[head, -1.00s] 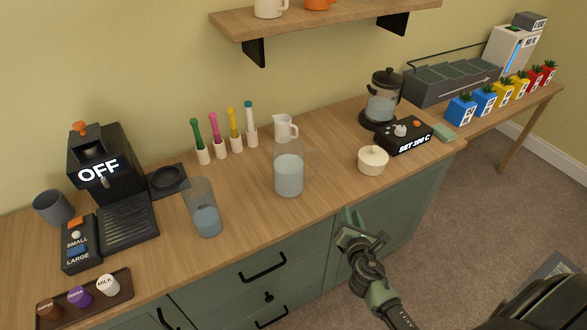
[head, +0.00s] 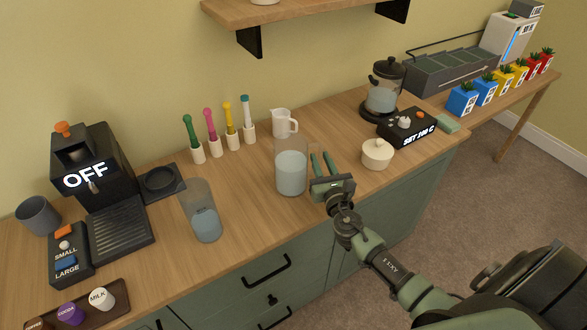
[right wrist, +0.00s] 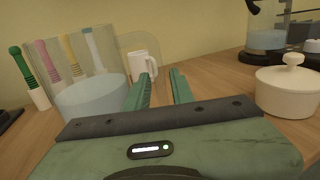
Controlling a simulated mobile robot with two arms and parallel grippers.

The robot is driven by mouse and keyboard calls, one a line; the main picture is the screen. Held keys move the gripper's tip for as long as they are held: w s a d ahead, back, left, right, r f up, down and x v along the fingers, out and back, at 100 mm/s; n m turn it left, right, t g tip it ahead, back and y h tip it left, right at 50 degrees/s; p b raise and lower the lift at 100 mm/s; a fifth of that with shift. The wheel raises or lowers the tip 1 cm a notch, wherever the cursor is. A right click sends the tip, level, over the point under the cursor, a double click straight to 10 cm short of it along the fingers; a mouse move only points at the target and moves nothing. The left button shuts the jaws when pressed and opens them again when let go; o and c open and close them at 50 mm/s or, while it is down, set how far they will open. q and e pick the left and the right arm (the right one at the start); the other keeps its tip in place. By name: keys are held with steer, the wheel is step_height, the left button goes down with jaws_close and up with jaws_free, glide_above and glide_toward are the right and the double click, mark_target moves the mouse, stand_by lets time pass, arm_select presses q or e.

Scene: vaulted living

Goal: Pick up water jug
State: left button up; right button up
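The water jug (head: 291,175) is a clear vessel partly filled with pale blue water. It stands upright on the wooden counter, and a faint clear handle shows on its right side. In the right wrist view the jug (right wrist: 92,100) is at the left, with its handle outline ahead of my fingers. My right gripper (head: 320,156) is open and empty, just right of the jug at the handle side. Its two green fingers (right wrist: 160,74) are apart in the wrist view. I cannot tell whether they touch the handle. My left gripper is not in view.
A clear glass (head: 205,222) with water stands left of the jug. A white pitcher (head: 284,123) is behind, and a lidded white pot (head: 377,154) is close on the right. Colourful-handled tools (head: 230,130) stand at the back. A coffee machine (head: 90,178) is at the left.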

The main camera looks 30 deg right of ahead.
steer(key=x, duration=0.4)
steer(key=shift+f, duration=0.1)
steer(key=shift+s, duration=0.1)
jaws_close()
stand_by(1.1)
steer(key=shift+r, duration=0.2)
